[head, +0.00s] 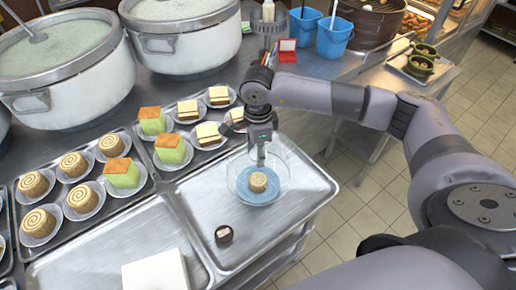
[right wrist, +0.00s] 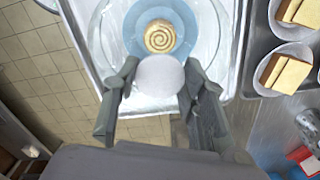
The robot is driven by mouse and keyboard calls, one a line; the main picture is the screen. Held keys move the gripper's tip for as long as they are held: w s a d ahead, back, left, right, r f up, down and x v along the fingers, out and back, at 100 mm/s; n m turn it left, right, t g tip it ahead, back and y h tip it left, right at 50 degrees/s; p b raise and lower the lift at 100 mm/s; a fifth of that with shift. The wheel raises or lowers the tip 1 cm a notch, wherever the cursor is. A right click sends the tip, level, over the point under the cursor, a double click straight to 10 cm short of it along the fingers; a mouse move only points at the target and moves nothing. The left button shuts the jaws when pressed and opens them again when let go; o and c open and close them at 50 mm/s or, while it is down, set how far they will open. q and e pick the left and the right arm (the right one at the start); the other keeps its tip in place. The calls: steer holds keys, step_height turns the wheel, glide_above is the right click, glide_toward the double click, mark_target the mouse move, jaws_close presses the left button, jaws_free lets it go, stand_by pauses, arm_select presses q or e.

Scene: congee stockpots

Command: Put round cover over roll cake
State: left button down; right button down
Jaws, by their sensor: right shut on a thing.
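The roll cake (head: 258,182), a small round swirl, sits on a blue plate (head: 243,194) on the metal tray at the right. It also shows in the right wrist view (right wrist: 160,36). The round cover (head: 279,165) is a clear dome around and above the cake and plate; its wide rim shows in the right wrist view (right wrist: 218,40). I cannot tell whether its rim touches the tray. My right gripper (head: 261,158) is above the cake, shut on the cover's pale knob, which shows between the fingers (right wrist: 160,75) in the right wrist view. My left gripper is not in view.
A small dark round object (head: 223,235) lies on the same tray. Trays of plated roll cakes (head: 77,164), green cakes (head: 170,150) and layered slices (head: 209,134) stand to the left. Large stockpots (head: 187,45) are behind. The left front tray (head: 110,245) is mostly bare.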

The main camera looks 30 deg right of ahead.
step_height(320, 180, down, 4)
steer(key=shift+r+b, duration=0.1)
steer(key=shift+b, duration=0.75)
steer(key=shift+f+b, duration=0.95)
steer(key=c, duration=0.9)
jaws_free()
steer(key=shift+r+p, duration=1.75)
steer(key=shift+r, duration=1.8)
